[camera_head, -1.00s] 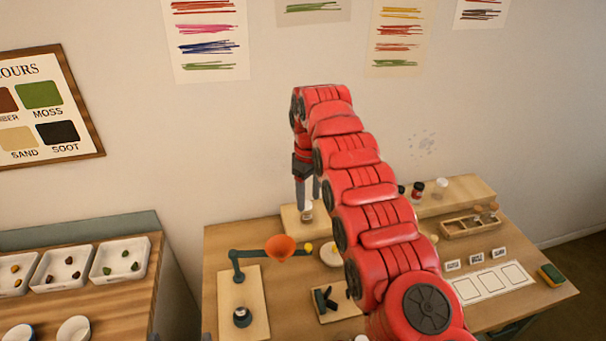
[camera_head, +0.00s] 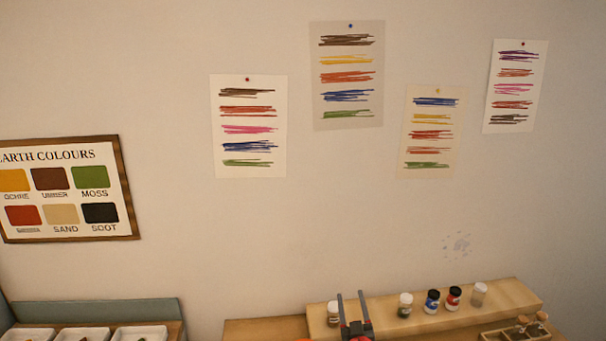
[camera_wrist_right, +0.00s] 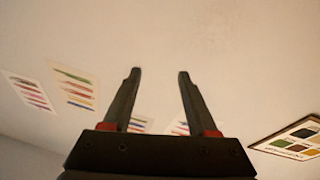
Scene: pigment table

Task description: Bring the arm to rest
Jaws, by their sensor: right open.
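My right gripper (camera_head: 352,308) shows at the bottom of the head view, its two dark fingers pointing up in front of the shelf. In the right wrist view its fingers (camera_wrist_right: 157,75) are spread apart with nothing between them, and the wall lies beyond. My left gripper is not in view.
A wooden shelf (camera_head: 384,325) at the lower right holds several jars, among them a blue-labelled jar (camera_head: 432,301) and a clear jar (camera_head: 479,294). White trays (camera_head: 140,333) stand lower left. A colour chart (camera_head: 133,205) and stroke sheets (camera_head: 249,150) hang on the wall.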

